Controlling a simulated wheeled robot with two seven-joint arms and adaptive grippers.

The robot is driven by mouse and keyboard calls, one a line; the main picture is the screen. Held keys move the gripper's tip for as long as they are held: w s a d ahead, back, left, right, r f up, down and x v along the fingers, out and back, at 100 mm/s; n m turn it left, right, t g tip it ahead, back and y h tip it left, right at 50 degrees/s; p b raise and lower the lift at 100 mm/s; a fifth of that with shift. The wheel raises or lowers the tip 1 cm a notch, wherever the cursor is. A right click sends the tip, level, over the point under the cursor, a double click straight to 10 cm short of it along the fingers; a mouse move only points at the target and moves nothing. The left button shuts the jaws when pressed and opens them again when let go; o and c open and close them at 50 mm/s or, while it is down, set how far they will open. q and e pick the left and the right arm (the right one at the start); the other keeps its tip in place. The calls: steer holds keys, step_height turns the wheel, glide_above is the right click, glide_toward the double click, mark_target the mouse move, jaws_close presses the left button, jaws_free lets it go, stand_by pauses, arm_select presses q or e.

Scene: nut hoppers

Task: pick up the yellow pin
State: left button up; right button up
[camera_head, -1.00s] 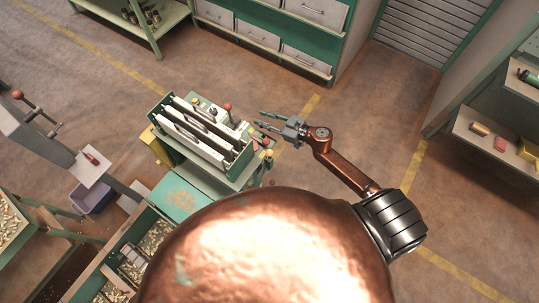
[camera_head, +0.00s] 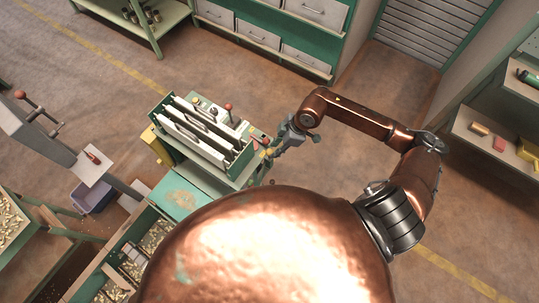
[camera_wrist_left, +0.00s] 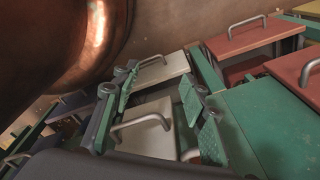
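A small yellow piece, which looks like the yellow pin (camera_head: 270,152), shows at the right end of the green machine in the head view. My right gripper (camera_head: 274,149) is over that end, its fingers pointing down and left, right at the yellow piece. The fingers are small and partly overlapped there, so I cannot tell whether they are closed on it. My left gripper (camera_wrist_left: 160,112) shows only in the left wrist view.
Shelves (camera_head: 500,150) stand at right. Open floor lies behind the machine.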

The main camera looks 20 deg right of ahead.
mark_target(269, 155)
steer(key=x, duration=0.6)
steer(key=shift+a+f, duration=0.15)
steer(key=shift+f, duration=0.05)
steer(key=shift+c, duration=0.7)
jaws_close()
